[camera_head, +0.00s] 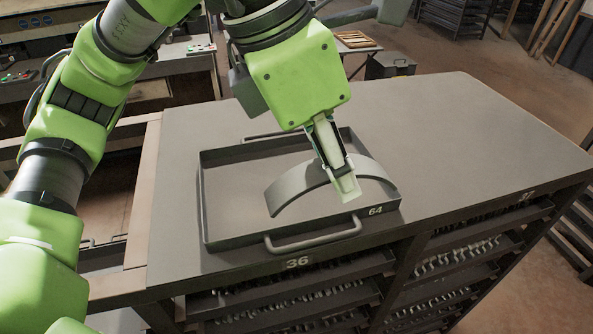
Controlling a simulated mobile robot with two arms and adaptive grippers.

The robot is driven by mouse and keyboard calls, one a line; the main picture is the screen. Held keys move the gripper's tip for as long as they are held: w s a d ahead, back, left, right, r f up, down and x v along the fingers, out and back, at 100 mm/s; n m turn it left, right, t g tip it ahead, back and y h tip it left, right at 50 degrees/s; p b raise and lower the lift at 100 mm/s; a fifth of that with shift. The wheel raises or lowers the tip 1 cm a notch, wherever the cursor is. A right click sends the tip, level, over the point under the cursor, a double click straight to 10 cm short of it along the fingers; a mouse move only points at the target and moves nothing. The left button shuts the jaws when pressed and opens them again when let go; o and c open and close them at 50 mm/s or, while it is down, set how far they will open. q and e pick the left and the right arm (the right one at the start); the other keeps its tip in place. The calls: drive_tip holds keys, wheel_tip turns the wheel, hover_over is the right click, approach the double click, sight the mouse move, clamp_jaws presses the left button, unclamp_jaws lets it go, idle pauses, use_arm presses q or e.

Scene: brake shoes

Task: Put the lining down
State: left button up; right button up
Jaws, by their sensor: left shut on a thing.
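The lining (293,187) is a grey curved strip, arched upward, in the camera_head view. It is in the dark tray (205,205) marked 64, in the tray's right half. My left gripper (342,178) reaches down from above and is shut on the lining near the middle of its arch. The fingers hide part of the lining. I cannot tell whether the lining's ends touch the tray floor. My right gripper is not in view.
The tray stands on a grey bench top (450,135), with a handle (315,240) at its front. The bench top is clear to the right. Below it are shelves (310,300) with several parts. An open frame lies to the left.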

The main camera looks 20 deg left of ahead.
use_arm(q)
drive_tip(key=w+a+f+p, duration=0.1)
drive_tip(key=w+a+f, duration=0.2)
drive_tip(key=w+a+f+p, duration=0.2)
drive_tip(key=w+a+f, duration=0.1)
drive_tip(key=shift+w+f, duration=0.2)
drive_tip(key=shift+f, duration=0.15)
drive_tip(key=f, duration=0.2)
drive_tip(key=f+p, duration=0.1)
drive_tip(key=shift+w+a+f, duration=0.3)
drive_tip(key=shift+w, duration=0.1)
drive_tip(key=shift+f, duration=0.4)
drive_tip(key=shift+f, duration=0.1)
drive_tip(key=o, duration=1.1)
